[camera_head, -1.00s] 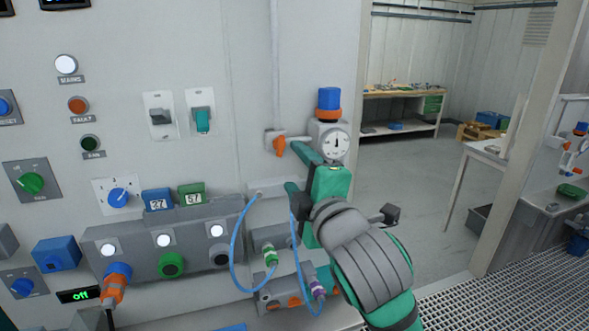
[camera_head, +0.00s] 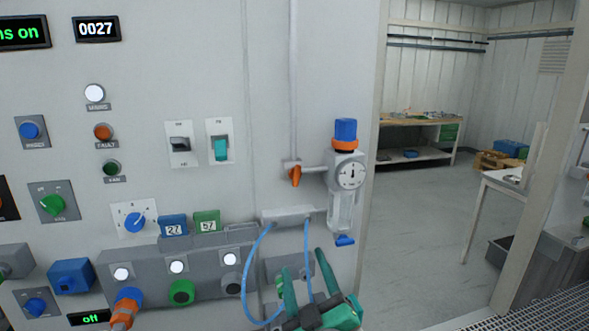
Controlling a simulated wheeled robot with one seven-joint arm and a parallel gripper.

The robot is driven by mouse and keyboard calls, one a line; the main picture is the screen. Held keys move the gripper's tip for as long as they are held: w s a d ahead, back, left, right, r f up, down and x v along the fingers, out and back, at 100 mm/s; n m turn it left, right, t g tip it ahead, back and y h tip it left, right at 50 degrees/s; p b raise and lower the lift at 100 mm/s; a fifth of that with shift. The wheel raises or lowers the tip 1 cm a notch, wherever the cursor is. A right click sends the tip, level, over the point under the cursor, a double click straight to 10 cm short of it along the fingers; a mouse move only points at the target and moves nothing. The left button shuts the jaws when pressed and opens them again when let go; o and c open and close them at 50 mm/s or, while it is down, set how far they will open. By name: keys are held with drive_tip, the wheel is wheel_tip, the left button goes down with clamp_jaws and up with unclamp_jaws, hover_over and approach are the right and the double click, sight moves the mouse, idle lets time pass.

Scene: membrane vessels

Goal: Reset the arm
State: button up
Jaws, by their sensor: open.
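My gripper (camera_head: 303,268) is low in the view, right of centre, in front of the wall panel (camera_head: 330,60). Its two green fingers point up and stand apart, with nothing held between them. The green gripper body (camera_head: 340,316) is cut by the bottom edge, and the rest of my arm is out of view. The fingers overlap the grey block (camera_head: 275,267) behind them and pass near the blue tubes (camera_head: 247,285); I cannot tell whether they touch.
A regulator with gauge (camera_head: 351,175) and blue knob (camera_head: 346,130) hangs right of an orange valve handle (camera_head: 295,176). Switches, lamps and sockets fill the panel's left. A doorway at right opens onto clear floor (camera_head: 430,220), a workbench (camera_head: 415,120) and a white table (camera_head: 500,181).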

drive_tip(key=s+a+f+m+g+h, duration=0.1)
drive_tip(key=s+f+m, duration=0.2)
drive_tip(key=s+f, duration=0.35)
drive_tip(key=s+a+f+m+h, duration=0.1)
drive_tip(key=s+f+m+h, duration=0.2)
drive_tip(key=f, duration=0.7)
drive_tip(key=s+a+f+m+g, duration=0.1)
drive_tip(key=s+f+m, duration=0.2)
drive_tip(key=s+f, duration=0.5)
drive_tip(key=s+f+g, duration=0.1)
drive_tip(key=s+f, duration=0.3)
drive_tip(key=s, duration=0.8)
drive_tip(key=s+f+g, duration=0.1)
drive_tip(key=s+f, duration=0.3)
drive_tip(key=s, duration=0.8)
drive_tip(key=shift+d, duration=0.4)
drive_tip(key=shift+c, duration=0.6)
drive_tip(key=c, duration=0.6)
drive_tip(key=shift+w, duration=0.1)
